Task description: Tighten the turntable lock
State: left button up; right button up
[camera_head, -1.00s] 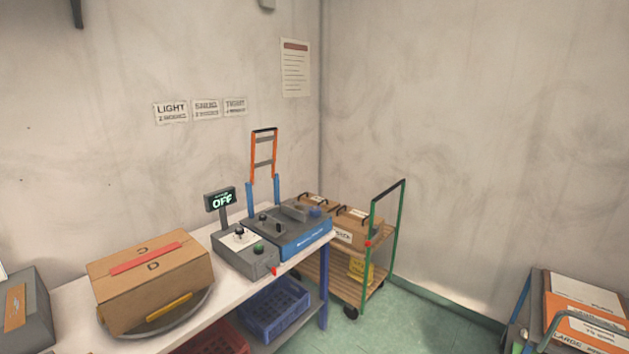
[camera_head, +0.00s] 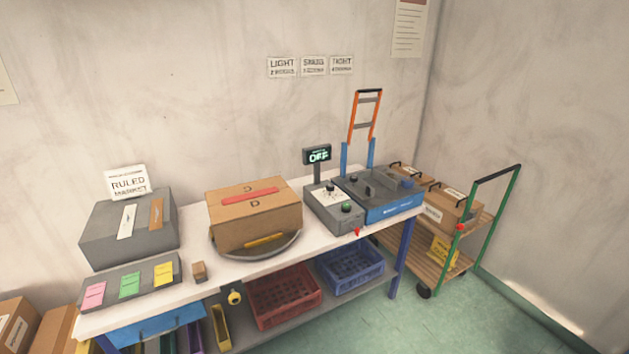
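A grey round turntable (camera_head: 225,248) sits on the white worktable, with a brown cardboard box on it (camera_head: 245,215). A round yellow knob (camera_head: 235,297) shows at the table's front edge, below and in front of the turntable. It looks like the turntable lock, but whether it is tight or loose cannot be told. Neither of my grippers is in view.
A small brown block (camera_head: 199,271) and a grey tray with coloured notes (camera_head: 129,283) are left. A green-handled cart (camera_head: 497,215) stands beyond the table.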

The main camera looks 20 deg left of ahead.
aim_at(235, 297)
jog(key=u, duration=1.45)
